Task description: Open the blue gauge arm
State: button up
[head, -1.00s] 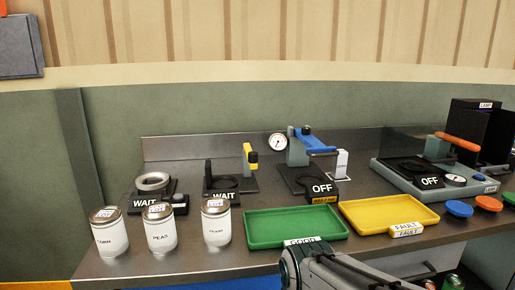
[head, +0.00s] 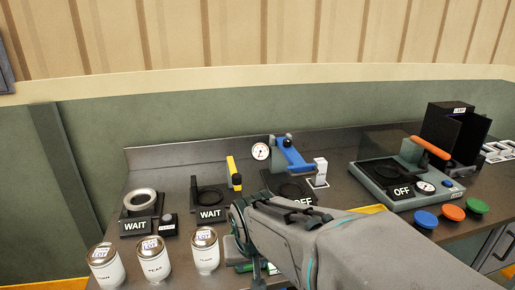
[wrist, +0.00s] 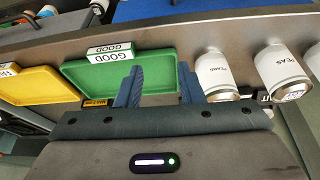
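The blue gauge arm (head: 295,158) is on a grey stand at the back of the bench, with a round white dial gauge (head: 260,151) at its left. The arm slopes down toward the front right, over a dark base plate (head: 291,187). My gripper (wrist: 160,88) is open and empty in the wrist view, its two dark blue fingers apart near the green tray and jars. It is well in front of the gauge stand, not touching the blue arm. In the head view, my arm covers the front of the stand, part of its sign and most of my gripper.
In the wrist view, a green tray (wrist: 150,72) marked GOOD and a yellow tray (wrist: 38,84) lie close by. Several labelled jars (head: 154,260) stand at front left. A yellow-armed fixture (head: 234,170) is left of the gauge; a grey machine with an orange handle (head: 432,148) is right.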

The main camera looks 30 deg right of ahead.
jog(key=w+d+r+m+t+h, duration=0.15)
jog(key=w+d+m, duration=0.25)
jog(key=d, duration=0.4)
jog(key=w+d+r+m+t+h, duration=0.1)
jog(key=w+d+m+t+h, duration=0.15)
jog(key=w+d+m, duration=0.35)
jog(key=m+t+y, duration=0.2)
jog(key=m+t, duration=0.5)
send_near(306, 174)
jog(key=x, duration=0.9)
jog(key=shift+p, duration=0.35)
grip_shut()
